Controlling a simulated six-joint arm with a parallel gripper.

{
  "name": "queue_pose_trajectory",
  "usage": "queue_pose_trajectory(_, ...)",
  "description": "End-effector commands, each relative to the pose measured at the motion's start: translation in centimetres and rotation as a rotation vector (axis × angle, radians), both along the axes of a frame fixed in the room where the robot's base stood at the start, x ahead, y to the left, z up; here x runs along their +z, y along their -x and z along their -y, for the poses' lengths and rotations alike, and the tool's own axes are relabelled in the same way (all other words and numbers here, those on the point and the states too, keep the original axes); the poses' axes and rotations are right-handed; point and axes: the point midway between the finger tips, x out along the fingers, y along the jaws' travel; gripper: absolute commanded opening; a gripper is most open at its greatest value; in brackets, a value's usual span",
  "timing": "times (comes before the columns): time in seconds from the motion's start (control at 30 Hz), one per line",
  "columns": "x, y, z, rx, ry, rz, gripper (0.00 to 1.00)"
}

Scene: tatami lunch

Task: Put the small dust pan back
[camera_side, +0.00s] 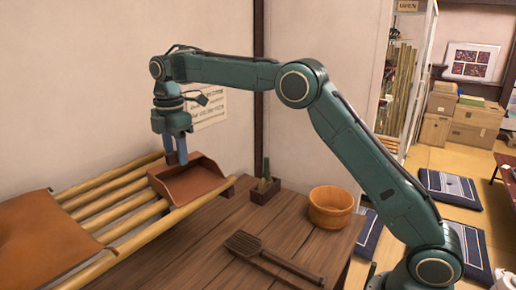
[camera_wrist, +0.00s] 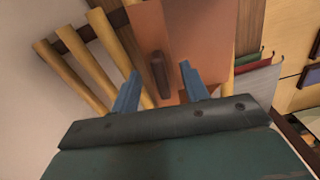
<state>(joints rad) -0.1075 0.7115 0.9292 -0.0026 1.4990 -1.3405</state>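The small dust pan (camera_side: 190,182) is a reddish-brown open pan resting on the right end of a rack of bamboo poles (camera_side: 118,200). In the wrist view the pan (camera_wrist: 205,40) lies ahead of my gripper, with a short dark brown handle (camera_wrist: 160,78) showing between the fingers. My gripper (camera_side: 176,160) points down at the pan's rear left side in the side view. In the wrist view my gripper (camera_wrist: 160,68) has its two blue fingers apart, with a gap on both sides of the handle. Contact with the pan cannot be told.
A brown leather-like sheet (camera_side: 40,235) covers the rack's left part. On the wooden table (camera_side: 215,228) stand a small planter (camera_side: 265,190) and a wooden tub (camera_side: 330,208). The wall (camera_side: 95,90) is close behind the rack.

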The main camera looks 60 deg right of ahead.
Motion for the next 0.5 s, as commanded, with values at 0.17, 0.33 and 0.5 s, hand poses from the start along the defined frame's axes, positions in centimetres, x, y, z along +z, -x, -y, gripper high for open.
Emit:
queue_pose_trajectory(0.17,0.02,0.0,0.0,0.0,0.0,0.0,0.57)
queue_pose_trajectory(0.33,0.0,0.0,0.01,0.0,0.0,-0.001,0.57)
queue_pose_trajectory(0.5,0.32,-0.03,0.0,0.0,0.0,0.001,0.57)
